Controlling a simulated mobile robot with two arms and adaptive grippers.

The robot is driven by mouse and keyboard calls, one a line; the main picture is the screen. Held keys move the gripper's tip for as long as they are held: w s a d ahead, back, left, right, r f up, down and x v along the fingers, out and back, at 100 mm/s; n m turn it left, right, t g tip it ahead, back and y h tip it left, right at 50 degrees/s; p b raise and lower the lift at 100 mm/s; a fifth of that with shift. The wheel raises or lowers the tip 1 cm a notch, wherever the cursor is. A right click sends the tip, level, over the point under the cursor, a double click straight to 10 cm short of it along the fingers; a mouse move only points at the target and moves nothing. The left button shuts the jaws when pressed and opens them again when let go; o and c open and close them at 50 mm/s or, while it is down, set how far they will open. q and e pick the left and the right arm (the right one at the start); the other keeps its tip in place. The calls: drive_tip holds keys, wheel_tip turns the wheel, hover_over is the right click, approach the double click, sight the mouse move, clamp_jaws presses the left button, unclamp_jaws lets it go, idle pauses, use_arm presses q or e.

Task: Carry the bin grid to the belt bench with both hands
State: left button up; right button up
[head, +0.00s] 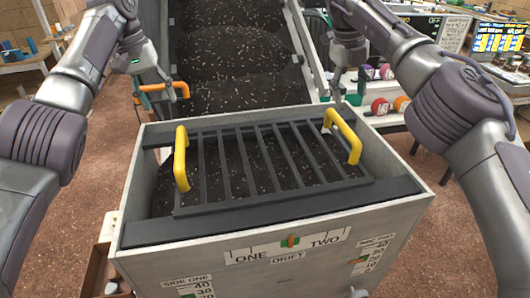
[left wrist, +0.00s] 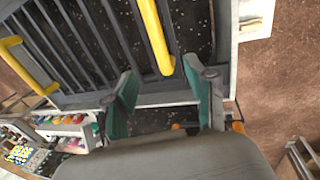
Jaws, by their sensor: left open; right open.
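The bin grid (head: 270,165) is a dark barred frame with two yellow handles. It lies across the top of a grey open bin (head: 150,185), over dark contents with pale specks. Its left handle (head: 181,158) and right handle (head: 343,136) stand up at its ends. My left gripper (head: 150,70) is open and empty beyond the bin's back left corner, apart from the left handle. In the left wrist view its green-padded fingers (left wrist: 165,90) are spread, with a yellow handle (left wrist: 152,35) ahead of the gap. My right gripper (head: 347,88) is open, behind the right handle.
A dark sloping belt (head: 235,60) with pale specks rises behind the bin, between grey side rails. An orange bar (head: 165,91) is at its lower left. A bench with coloured round items (head: 381,106) and screens is at right.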

use_arm(q)
hover_over(179, 136)
drive_tip(key=a, duration=0.2)
wheel_tip(179, 136, down, 4)
use_arm(e)
approach(349, 130)
drive_tip(key=f, duration=0.1)
use_arm(q)
drive_tip(key=f, duration=0.3)
drive_tip(key=d+f, duration=0.1)
drive_tip(key=f, duration=0.2)
drive_tip(key=d+f, duration=0.1)
drive_tip(key=f, duration=0.2)
drive_tip(key=shift+w+f, duration=0.15)
drive_tip(key=shift+f, duration=0.25)
use_arm(e)
drive_tip(key=f, duration=0.3)
drive_tip(key=d+f, duration=0.1)
drive_tip(key=f, duration=0.2)
drive_tip(key=d+f, duration=0.1)
drive_tip(key=f, duration=0.3)
drive_tip(key=shift+w, duration=0.15)
use_arm(q)
clamp_jaws()
use_arm(e)
clamp_jaws()
